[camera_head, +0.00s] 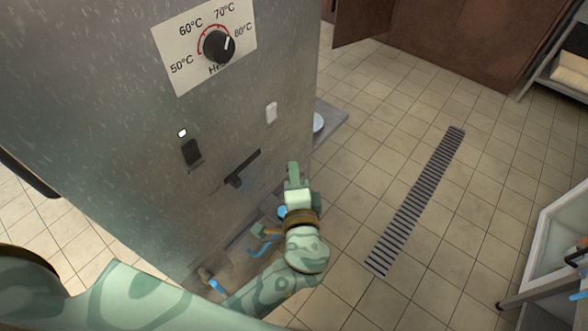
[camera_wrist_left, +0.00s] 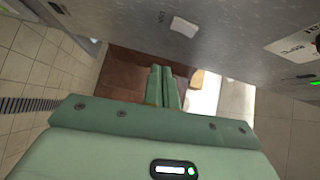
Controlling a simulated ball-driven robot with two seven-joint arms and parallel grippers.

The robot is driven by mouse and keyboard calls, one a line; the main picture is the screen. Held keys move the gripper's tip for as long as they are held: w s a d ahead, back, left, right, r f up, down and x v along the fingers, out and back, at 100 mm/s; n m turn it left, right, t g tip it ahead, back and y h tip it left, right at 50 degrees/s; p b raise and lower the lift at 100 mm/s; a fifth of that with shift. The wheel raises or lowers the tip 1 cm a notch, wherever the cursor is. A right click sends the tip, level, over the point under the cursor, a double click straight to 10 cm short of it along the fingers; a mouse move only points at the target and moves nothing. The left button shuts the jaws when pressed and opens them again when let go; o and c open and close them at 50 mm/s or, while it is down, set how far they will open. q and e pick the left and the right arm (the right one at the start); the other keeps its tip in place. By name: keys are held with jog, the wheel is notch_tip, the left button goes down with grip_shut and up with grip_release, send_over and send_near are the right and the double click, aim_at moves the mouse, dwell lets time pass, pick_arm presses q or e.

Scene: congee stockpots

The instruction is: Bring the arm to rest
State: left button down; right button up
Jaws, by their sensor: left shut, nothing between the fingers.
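My left gripper (camera_head: 293,175) is in front of the steel cabinet's lower right part in the head view, its fingers pointing up the picture. In the left wrist view the two green fingers (camera_wrist_left: 162,88) lie side by side, shut and empty. The steel cabinet (camera_head: 110,110) fills the left of the head view, and its wall also shows in the left wrist view (camera_wrist_left: 225,35). I cannot tell whether the gripper touches it. My right gripper is not in view.
The cabinet carries a heat dial (camera_head: 218,46), a black switch (camera_head: 191,152), a white switch (camera_head: 271,112) and a dark lever (camera_head: 241,169). A floor drain (camera_head: 415,203) crosses the open tiled floor (camera_head: 365,165). A white-framed cart (camera_head: 560,245) stands at the right edge.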

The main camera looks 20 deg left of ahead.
pick_arm(q)
jog(key=s+a+f+g+h, duration=0.1)
jog(key=s+f+g+h, duration=0.3)
jog(key=f, duration=0.7)
jog(key=s+a+f+g+y, duration=0.1)
jog(key=s+a+f+g, duration=0.1)
jog(key=s+f, duration=0.65)
jog(key=s+a+f+g+h, duration=0.15)
jog(key=s+f+g, duration=0.25)
jog(key=f, duration=0.8)
jog(key=s+a+f+n+g+h, duration=0.1)
jog(key=s+a+f+n, duration=0.1)
jog(key=s, duration=0.7)
jog(key=s+a+f+n+g+h, duration=0.1)
jog(key=s+a+f+n+g, duration=0.1)
jog(key=s+f, duration=0.3)
jog(key=s+a+f+n+g+h, duration=0.1)
jog(key=s+a+f+n+g, duration=0.1)
jog(key=s, duration=1)
notch_tip(320, 180, down, 2)
jog(key=a+n, duration=0.1)
jog(key=n, duration=0.1)
jog(key=shift+s+a+f+n, duration=0.2)
jog(key=shift+s+n, duration=0.1)
